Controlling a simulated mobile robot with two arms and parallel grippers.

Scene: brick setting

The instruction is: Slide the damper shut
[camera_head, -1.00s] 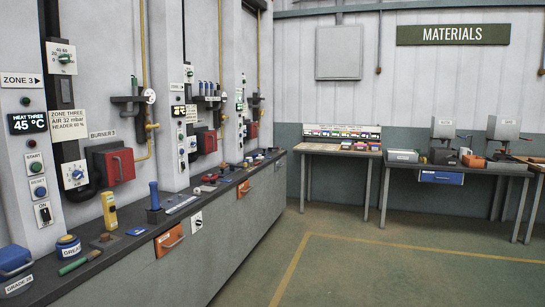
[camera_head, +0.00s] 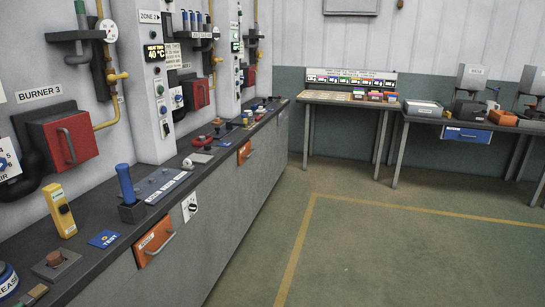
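I cannot tell for certain which part is the damper. An orange panel with a grey handle (camera_head: 155,240) is set in the counter front, its small label unreadable. A similar orange panel (camera_head: 244,153) is farther along the same front. A blue-handled lever (camera_head: 126,185) stands nearly upright on the counter, beside a grey labelled plate (camera_head: 166,187). A red burner box (camera_head: 65,140) with a handle hangs on the wall under the sign "BURNER 3" (camera_head: 39,93). Neither gripper is in view.
The long dark counter (camera_head: 85,263) runs away along the left wall. Open floor (camera_head: 380,260) with a yellow line is to the right. Work tables (camera_head: 345,99) stand at the back.

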